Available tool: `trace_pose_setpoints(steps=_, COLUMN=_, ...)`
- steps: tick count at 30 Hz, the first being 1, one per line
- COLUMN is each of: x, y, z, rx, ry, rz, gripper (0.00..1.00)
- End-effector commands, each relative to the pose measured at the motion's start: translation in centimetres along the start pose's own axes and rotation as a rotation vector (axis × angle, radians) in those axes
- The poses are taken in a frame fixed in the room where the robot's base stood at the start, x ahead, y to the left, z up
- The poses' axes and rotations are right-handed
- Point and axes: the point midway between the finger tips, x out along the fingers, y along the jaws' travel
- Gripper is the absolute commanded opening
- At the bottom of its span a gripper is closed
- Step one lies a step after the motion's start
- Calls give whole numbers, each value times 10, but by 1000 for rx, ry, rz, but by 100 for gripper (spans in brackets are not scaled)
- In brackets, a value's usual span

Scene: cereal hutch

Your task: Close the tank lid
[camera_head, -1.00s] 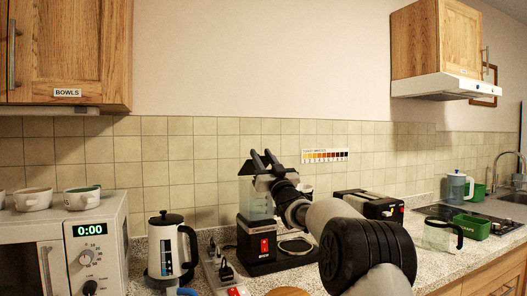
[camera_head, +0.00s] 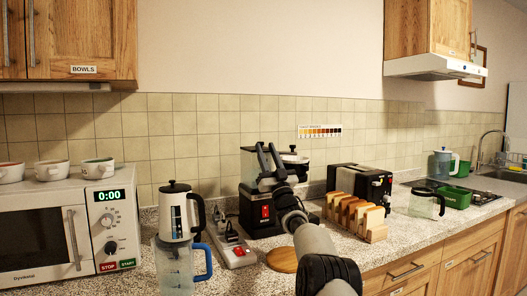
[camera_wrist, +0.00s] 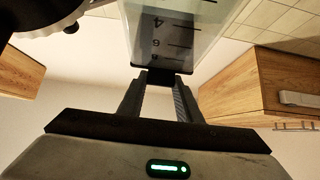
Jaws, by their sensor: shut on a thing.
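The black coffee maker (camera_head: 253,217) with a lit red switch stands on the counter against the tiled wall. Its clear tank (camera_head: 250,168) is at its upper left. The tank (camera_wrist: 175,30) also fills the top of the wrist view, with dark scale marks. My gripper (camera_head: 267,147) is at the tank's top in the head view. In the wrist view my gripper (camera_wrist: 166,78) has its fingers shut on a small black piece at the tank's edge, seemingly part of the tank lid (camera_wrist: 163,71). The lid is mostly hidden, and its angle cannot be told.
A toaster (camera_head: 350,182) and a rack of bread slices (camera_head: 352,213) stand right of the coffee maker. A kettle (camera_head: 175,215), a pitcher with a blue handle (camera_head: 174,268) and a power strip (camera_head: 236,255) are left. A round wooden board (camera_head: 281,260) lies in front.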

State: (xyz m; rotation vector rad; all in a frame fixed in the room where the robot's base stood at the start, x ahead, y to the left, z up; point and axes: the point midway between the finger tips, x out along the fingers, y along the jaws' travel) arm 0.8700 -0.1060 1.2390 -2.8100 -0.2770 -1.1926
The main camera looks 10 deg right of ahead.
Motion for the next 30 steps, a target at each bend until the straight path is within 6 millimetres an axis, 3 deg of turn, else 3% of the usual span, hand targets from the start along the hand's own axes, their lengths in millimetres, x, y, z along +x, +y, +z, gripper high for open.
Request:
trace_pose_setpoints(steps=1, x=-4, y=0, z=8, rx=0, ry=-14, rz=1, gripper=0)
trace_pose_setpoints(steps=14, x=-6, y=1, z=11, rx=2, ry=-19, rz=1, gripper=0)
trace_pose_setpoints(steps=15, x=-6, y=1, z=11, rx=2, ry=-20, rz=1, gripper=34)
trace_pose_setpoints(steps=18, x=-6, y=1, z=11, rx=2, ry=-19, rz=1, gripper=50)
trace_pose_setpoints(steps=30, x=-8, y=1, z=10, rx=1, ry=-17, rz=0, gripper=50)
